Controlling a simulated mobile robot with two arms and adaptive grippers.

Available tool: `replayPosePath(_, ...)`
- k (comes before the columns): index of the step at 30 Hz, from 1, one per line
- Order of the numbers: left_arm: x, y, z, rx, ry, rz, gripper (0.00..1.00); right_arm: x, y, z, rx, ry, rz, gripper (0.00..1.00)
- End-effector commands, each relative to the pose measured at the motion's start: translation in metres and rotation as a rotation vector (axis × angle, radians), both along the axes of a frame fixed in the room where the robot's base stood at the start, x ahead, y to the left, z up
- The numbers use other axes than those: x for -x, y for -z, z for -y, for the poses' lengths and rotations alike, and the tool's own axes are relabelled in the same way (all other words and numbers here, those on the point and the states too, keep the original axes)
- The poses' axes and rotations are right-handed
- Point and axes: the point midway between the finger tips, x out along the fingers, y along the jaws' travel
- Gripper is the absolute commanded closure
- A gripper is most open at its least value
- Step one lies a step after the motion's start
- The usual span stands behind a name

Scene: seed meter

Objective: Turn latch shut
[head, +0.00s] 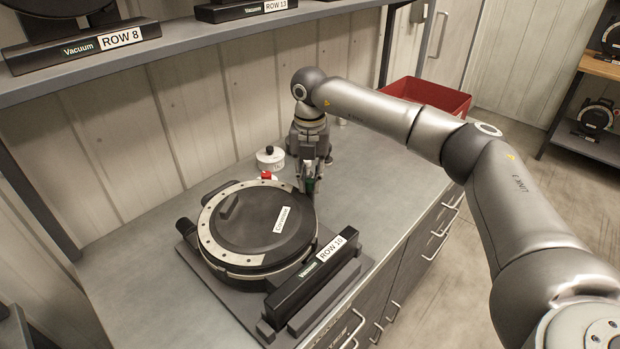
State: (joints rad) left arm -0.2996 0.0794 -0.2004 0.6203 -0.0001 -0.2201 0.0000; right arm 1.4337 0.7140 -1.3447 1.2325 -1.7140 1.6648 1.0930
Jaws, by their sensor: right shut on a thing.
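The seed meter (262,222) lies flat on the bench, with a round black lid labelled "Cusomow" or similar, a pale ring with dark dots around it, and a "Vacuum ROW 10" bar along its front right. My right gripper (308,186) points down at the meter's back right rim and is shut. A small green piece (310,184) shows between its fingers, apparently the latch, mostly hidden by them. I cannot tell how far the latch is turned. My left gripper is not in view.
A white round container (270,158) and a red-capped item (266,176) stand close behind the meter, left of my right gripper. A red bin (428,95) is at the back right. A shelf (180,42) with more meters overhangs the back left. The bench's left part is clear.

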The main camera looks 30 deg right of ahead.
Motion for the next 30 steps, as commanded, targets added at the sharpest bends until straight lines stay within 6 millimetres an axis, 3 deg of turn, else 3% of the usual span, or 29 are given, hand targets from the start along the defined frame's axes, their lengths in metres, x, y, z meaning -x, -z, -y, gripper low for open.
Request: replayPosePath(30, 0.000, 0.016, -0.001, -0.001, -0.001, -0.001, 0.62, -0.001, -0.001, 0.000, 0.000, -0.953, 0.004, 1.00)
